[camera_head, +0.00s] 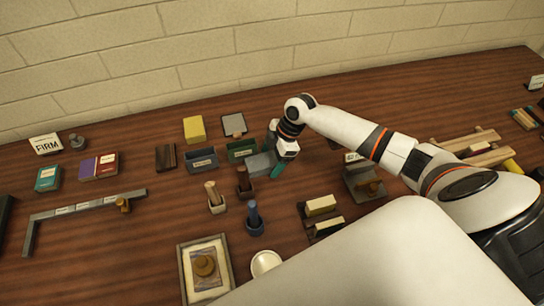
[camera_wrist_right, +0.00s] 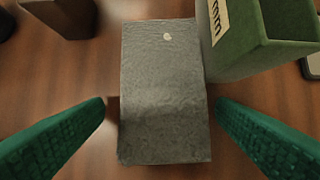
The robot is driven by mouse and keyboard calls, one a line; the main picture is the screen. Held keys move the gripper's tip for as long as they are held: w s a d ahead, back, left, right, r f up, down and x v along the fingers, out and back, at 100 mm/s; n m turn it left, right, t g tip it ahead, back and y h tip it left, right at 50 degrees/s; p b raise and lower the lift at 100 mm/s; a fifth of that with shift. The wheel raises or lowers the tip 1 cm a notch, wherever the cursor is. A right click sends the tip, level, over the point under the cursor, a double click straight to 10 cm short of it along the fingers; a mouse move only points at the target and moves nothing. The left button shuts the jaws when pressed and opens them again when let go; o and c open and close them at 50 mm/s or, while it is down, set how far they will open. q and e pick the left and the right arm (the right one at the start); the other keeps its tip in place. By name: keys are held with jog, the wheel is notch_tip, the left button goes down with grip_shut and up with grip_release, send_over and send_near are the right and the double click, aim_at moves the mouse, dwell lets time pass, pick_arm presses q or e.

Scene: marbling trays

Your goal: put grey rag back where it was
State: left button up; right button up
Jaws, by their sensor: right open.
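The grey rag (camera_wrist_right: 163,95) lies flat on the wooden table as a rectangle, a small pale spot near its far end. In the head view the rag (camera_head: 260,165) is partly hidden by my right gripper (camera_head: 272,152). In the right wrist view my right gripper (camera_wrist_right: 160,105) is open, its green fingers on either side of the rag's near half. A gap shows between each finger and the rag. My left gripper is not in view.
A green box (camera_wrist_right: 262,40) with a label stands right beside the rag. A blue box (camera_head: 201,160) and a yellow block (camera_head: 194,129) are to the left in the head view. Holders with a dark handle (camera_head: 244,180) and a pale handle (camera_head: 215,198) stand nearer.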

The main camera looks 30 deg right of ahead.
jog(key=shift+r, duration=0.15)
jog(key=b+v, duration=0.1)
jog(key=v, duration=1.1)
jog(key=shift+b, duration=0.4)
